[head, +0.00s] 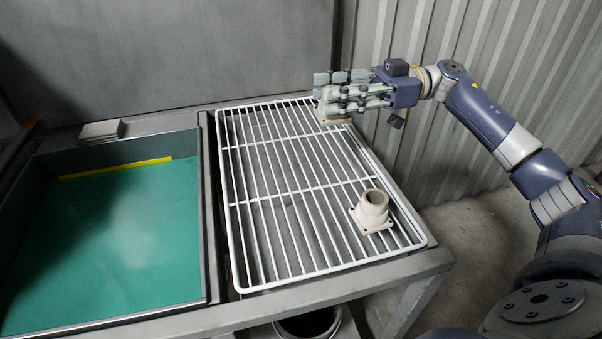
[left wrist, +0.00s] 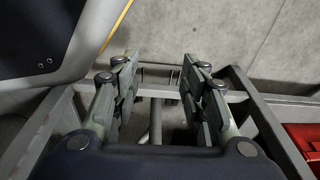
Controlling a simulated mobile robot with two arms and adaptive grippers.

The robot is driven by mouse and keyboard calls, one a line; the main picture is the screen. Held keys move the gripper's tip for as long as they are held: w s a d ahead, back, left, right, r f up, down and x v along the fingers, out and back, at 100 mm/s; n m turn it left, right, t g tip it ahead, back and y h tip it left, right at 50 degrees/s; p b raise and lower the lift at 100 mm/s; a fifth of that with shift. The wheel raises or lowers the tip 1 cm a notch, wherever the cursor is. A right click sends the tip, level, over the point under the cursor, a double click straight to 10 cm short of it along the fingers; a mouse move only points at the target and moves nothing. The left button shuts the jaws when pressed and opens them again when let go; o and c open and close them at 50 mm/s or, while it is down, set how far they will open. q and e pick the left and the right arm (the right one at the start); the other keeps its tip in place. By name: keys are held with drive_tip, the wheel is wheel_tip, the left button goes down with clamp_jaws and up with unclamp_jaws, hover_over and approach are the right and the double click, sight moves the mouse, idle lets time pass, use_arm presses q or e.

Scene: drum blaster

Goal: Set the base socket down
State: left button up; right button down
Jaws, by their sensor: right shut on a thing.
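My right gripper (head: 338,92) is at the far right corner of the white wire rack (head: 285,185). It is shut on a beige base socket (head: 330,115), which is mostly hidden by the fingers. The visible part of this socket is low, at the rack's wires; I cannot tell whether it touches them. A second beige socket (head: 373,211), with a square flange and a round collar, stands upright on the near right part of the rack. My left gripper (left wrist: 154,70) is open and empty in the left wrist view, its two fingers well apart.
A blasting tray with a green floor (head: 115,235) and dark walls lies left of the rack. A yellow strip (head: 115,168) lies along its far side. The rack's middle and left are clear. A corrugated wall (head: 440,150) stands behind. A red object (left wrist: 303,140) shows in the left wrist view.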

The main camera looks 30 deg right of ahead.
drive_tip(key=shift+f, duration=0.3)
wheel_tip(320, 180, down, 7)
drive_tip(key=shift+s+a+b, duration=0.1)
drive_tip(key=shift+a+b, duration=0.05)
drive_tip(key=shift+b, duration=0.6)
drive_tip(key=shift+f, duration=1.5)
use_arm(q)
drive_tip(key=w+r, duration=0.1)
drive_tip(key=r, duration=0.1)
drive_tip(key=w+r, duration=0.2)
drive_tip(key=shift+w+d+r, duration=0.1)
drive_tip(key=shift+w+d, duration=0.1)
drive_tip(key=shift+w, duration=0.05)
use_arm(e)
drive_tip(key=c, duration=1.1)
unclamp_jaws()
drive_tip(key=shift+f, duration=0.2)
use_arm(q)
drive_tip(key=shift+s, duration=0.1)
use_arm(e)
drive_tip(key=shift+o, duration=0.5)
drive_tip(key=shift+r, duration=0.15)
